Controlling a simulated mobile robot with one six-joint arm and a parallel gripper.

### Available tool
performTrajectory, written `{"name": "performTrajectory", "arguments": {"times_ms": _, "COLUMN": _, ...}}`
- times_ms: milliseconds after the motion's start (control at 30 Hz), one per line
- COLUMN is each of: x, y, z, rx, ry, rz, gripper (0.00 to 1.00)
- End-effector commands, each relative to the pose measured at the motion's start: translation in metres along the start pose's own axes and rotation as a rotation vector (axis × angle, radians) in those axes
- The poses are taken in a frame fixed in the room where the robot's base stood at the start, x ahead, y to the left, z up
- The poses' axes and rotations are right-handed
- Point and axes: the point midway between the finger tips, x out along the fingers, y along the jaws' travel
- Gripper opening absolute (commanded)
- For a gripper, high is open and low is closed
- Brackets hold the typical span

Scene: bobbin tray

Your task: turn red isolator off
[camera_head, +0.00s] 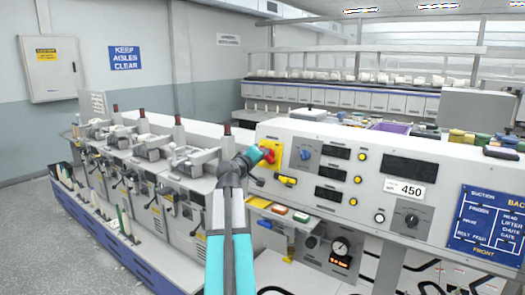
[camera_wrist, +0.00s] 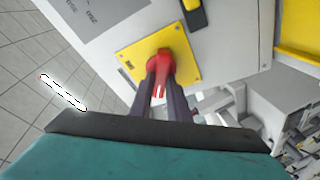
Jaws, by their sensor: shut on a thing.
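The red isolator (camera_wrist: 161,64) is a red rotary handle on a yellow plate (camera_wrist: 187,60), on the left end of the white machine panel. In the wrist view my gripper (camera_wrist: 160,84) has its two dark fingers on either side of the red handle, shut on it. In the head view the red isolator (camera_head: 268,155) shows just past my gripper (camera_head: 260,155), which reaches it from the left. The fingers hide part of the handle, and I cannot read any position marks on the plate.
A blue knob (camera_head: 305,155) sits right of the isolator on the panel. A yellow handle (camera_head: 285,180) is just below. Winding units (camera_head: 150,150) stand in a row to the left. Open grey floor (camera_head: 40,235) lies at the far left.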

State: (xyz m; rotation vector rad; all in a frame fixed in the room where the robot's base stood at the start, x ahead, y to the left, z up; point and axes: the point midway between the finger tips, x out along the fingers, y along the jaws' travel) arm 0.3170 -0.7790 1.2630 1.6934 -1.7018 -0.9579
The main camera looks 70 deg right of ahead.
Motion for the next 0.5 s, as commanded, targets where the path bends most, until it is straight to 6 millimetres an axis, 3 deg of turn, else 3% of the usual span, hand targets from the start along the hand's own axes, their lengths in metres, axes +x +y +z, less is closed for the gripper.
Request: {"name": "performTrajectory", "arguments": {"times_ms": 500, "x": -0.0006, "y": 0.0034, "z": -0.0011, "rx": -0.387, "ry": -0.004, "rz": -0.098, "gripper": 0.0}}
